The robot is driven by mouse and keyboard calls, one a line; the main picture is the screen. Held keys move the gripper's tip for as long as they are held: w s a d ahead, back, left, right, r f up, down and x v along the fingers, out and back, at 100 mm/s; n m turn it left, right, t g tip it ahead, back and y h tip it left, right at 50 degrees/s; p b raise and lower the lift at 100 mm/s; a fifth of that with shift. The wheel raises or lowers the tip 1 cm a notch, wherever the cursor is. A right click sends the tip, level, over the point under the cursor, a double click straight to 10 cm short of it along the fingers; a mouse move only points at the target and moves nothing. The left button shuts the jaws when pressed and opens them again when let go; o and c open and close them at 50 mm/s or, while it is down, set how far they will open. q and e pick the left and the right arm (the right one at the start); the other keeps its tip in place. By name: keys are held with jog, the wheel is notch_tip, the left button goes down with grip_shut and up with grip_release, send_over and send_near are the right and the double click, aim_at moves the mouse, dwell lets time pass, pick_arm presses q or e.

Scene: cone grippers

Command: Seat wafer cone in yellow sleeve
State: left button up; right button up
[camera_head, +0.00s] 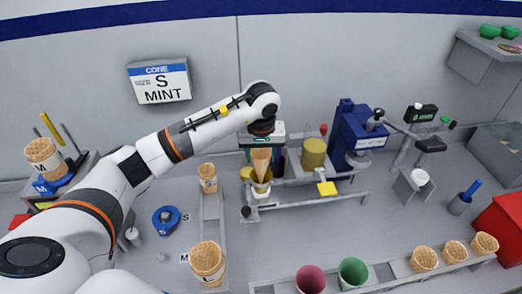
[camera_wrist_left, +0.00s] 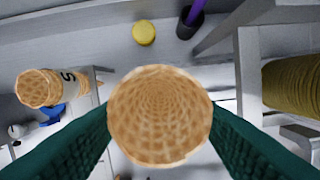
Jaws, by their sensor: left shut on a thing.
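My left gripper (camera_head: 262,149) is shut on a wafer cone (camera_head: 261,159), which hangs point down below it in the head view. In the left wrist view, the cone's round open mouth (camera_wrist_left: 160,115) lies between two dark green fingers. The yellow sleeve (camera_head: 260,187) is directly under the cone, on the metal stand. The cone's lower part overlaps the sleeve's opening in the head view; its tip is hidden, and I cannot tell how deep it sits. My right gripper is not in view.
A yellow cylinder (camera_head: 313,154) and a blue machine (camera_head: 355,135) stand right of the sleeve. Wafer cones (camera_head: 207,262) stand in a rail on the left. Pink (camera_head: 311,279) and green (camera_head: 353,272) cups sit in the front rail.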

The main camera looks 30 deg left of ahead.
aim_at(261, 177)
pick_arm(q)
jog(key=shift+f+b, duration=0.85)
jog(key=shift+f, duration=1)
jog(key=shift+f+b, duration=1.15)
jog(key=shift+f, duration=0.2)
jog(key=shift+s+f, duration=0.15)
jog(key=shift+s, duration=0.05)
jog(key=shift+f, duration=0.15)
jog(key=o, duration=0.8)
jog(key=shift+s+d, duration=0.1)
jog(key=shift+c, duration=0.2)
jog(key=shift+w+a+f, duration=0.1)
jog(key=shift+w+a, duration=0.1)
jog(key=shift+w, duration=0.1)
jog(key=shift+d+r+p, duration=0.1)
jog(key=shift+r+p, duration=0.45)
jog(key=shift+r, duration=0.9)
jog(key=shift+r+p, duration=0.6)
jog(key=shift+r, duration=0.7)
